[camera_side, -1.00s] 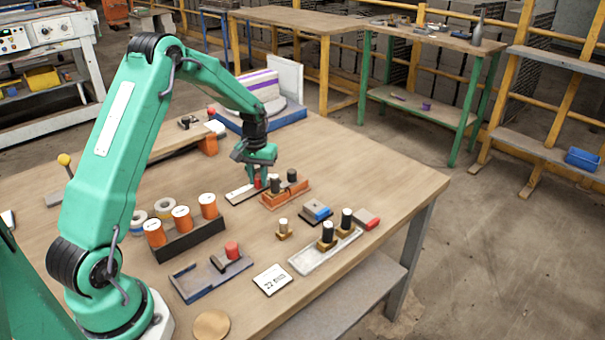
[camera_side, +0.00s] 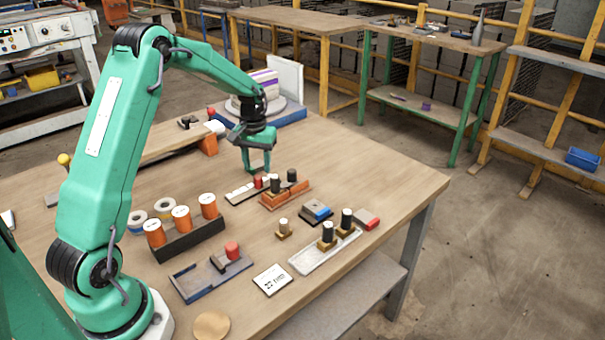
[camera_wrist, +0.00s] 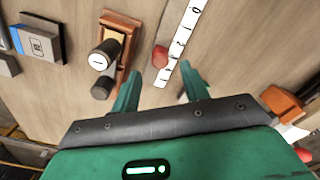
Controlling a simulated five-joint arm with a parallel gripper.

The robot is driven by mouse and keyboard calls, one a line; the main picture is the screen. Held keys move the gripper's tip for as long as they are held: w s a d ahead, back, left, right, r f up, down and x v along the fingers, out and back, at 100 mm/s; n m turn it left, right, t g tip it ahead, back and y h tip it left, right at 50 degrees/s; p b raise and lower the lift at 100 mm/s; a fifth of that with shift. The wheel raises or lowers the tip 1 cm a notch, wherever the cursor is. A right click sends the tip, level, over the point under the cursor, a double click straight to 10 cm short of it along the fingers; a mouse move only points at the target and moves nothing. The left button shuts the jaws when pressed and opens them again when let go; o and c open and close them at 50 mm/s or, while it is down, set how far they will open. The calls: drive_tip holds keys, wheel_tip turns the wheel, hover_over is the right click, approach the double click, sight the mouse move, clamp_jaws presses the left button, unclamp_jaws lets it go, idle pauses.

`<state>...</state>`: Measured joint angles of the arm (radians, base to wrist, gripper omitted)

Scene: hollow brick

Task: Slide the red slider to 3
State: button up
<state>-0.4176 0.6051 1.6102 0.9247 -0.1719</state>
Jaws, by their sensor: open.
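The red slider (camera_wrist: 160,57) is a rounded red knob beside a white number strip (camera_wrist: 181,42) in the wrist view. It sits by the lower part of the strip, past the 2. The exact mark beside it is too small to read. In the side view, the red slider (camera_side: 258,182) shows small at the far end of the strip (camera_side: 243,191). My gripper (camera_wrist: 158,72) is open and empty, with its fingers apart and the knob between and just ahead of the tips in the picture. In the side view, my gripper (camera_side: 257,170) is just above the slider.
An orange block (camera_side: 285,196) with black cylinders stands close right of the slider. A dark rack (camera_side: 188,240) with orange-and-white cylinders is nearer my base. A blue-grey tray (camera_side: 210,275) lies in front.

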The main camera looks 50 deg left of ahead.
sight(259, 178)
drive_tip(key=shift+r, duration=1.45)
drive_tip(key=shift+d+r, duration=0.25)
drive_tip(key=shift+r, duration=0.1)
drive_tip(key=s+d+r+m+t, duration=0.3)
drive_tip(key=s+d+r, duration=0.7)
drive_tip(key=d+r, duration=0.25)
drive_tip(key=s+d+r+m+t, duration=0.1)
drive_tip(key=s+d+m, duration=0.1)
drive_tip(key=s, duration=0.5)
drive_tip(key=s+d+m+t, duration=0.1)
drive_tip(key=s+d, duration=0.4)
drive_tip(key=s, duration=0.2)
drive_tip(key=shift+d+r+m+t, duration=0.3)
drive_tip(key=shift+r+m, duration=0.05)
drive_tip(key=shift+m, duration=0.05)
